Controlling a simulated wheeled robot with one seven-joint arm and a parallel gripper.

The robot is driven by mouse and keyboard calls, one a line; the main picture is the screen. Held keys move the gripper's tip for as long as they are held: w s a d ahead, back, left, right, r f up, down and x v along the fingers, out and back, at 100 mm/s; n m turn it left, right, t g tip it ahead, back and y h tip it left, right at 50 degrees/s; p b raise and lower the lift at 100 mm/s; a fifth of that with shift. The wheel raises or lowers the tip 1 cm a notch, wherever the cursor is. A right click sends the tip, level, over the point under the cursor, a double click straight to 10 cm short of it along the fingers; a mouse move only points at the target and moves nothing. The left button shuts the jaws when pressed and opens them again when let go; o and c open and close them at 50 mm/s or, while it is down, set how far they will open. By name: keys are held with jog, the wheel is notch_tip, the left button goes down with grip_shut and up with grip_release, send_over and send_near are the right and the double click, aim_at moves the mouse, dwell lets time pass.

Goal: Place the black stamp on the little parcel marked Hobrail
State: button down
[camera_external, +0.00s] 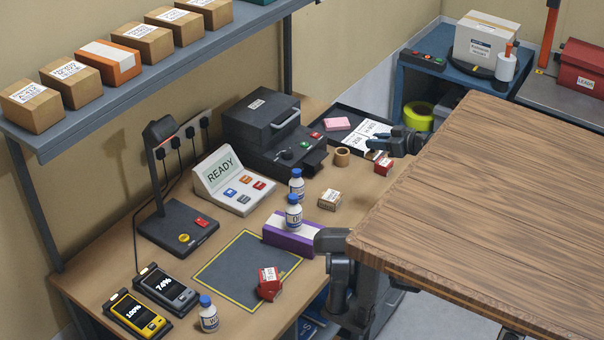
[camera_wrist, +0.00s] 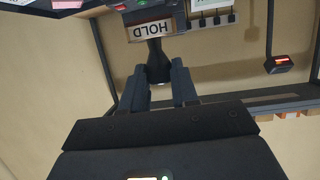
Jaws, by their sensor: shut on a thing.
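My gripper (camera_external: 382,143) is at the right of the workbench, above the dark tray (camera_external: 350,112). In the wrist view, its fingers (camera_wrist: 159,88) are shut on the dark handle of the black stamp (camera_wrist: 158,68). A pale plate reading HOLD shows upside down at the stamp's far end. The stamp is hard to make out in the external view. A small tan parcel (camera_external: 329,200) and a red one (camera_external: 383,166) sit on the bench near the gripper. Another red parcel (camera_external: 268,284) lies on the dark mat (camera_external: 232,268). I cannot read Hobrail on any of them.
White bottles with blue caps (camera_external: 296,186) stand in the middle, beside a purple block (camera_external: 290,238). A tape roll (camera_external: 342,157) lies near the tray. A READY console (camera_external: 233,182) and a black machine (camera_external: 262,120) stand behind. A wooden table (camera_external: 500,190) fills the right.

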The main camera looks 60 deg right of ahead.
notch_tip(320, 180, down, 3)
send_over(335, 197)
jog(key=shift+f, duration=5.75)
jog(key=shift+f, duration=0.15)
jog(key=c, duration=0.9)
grip_release()
jog(key=shift+o, duration=0.2)
